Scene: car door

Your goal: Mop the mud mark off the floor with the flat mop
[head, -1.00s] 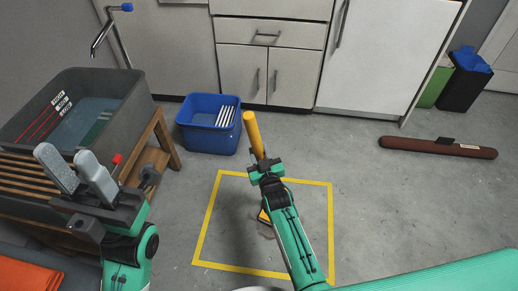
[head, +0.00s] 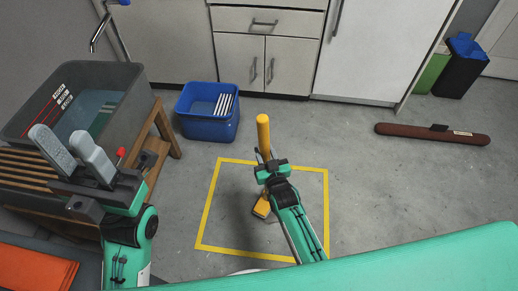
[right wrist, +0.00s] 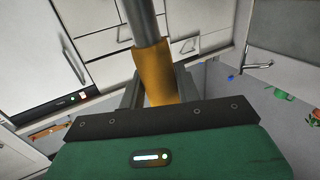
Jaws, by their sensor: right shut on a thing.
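My right gripper (head: 271,172) is shut on the flat mop's handle, just below its yellow-orange upper end (head: 263,134). In the right wrist view, the orange grip (right wrist: 156,78) sits between the fingers, with a grey pole beyond it. A small yellow part of the mop (head: 262,206) shows low beside my right arm, inside the yellow taped square. The rest of the mop's lower end is mostly hidden by the arm. I cannot make out the mud mark clearly. My left gripper (head: 70,148) is open and empty, its grey fingers apart, in front of the grey basin.
A grey basin (head: 128,88) stands on a wooden slatted stand at the left. A blue bucket (head: 207,126) is beyond the yellow tape outline (head: 328,205). A brown roll (head: 432,134) lies on the right floor. Cabinets (head: 237,62) line the back. Floor right of the tape is clear.

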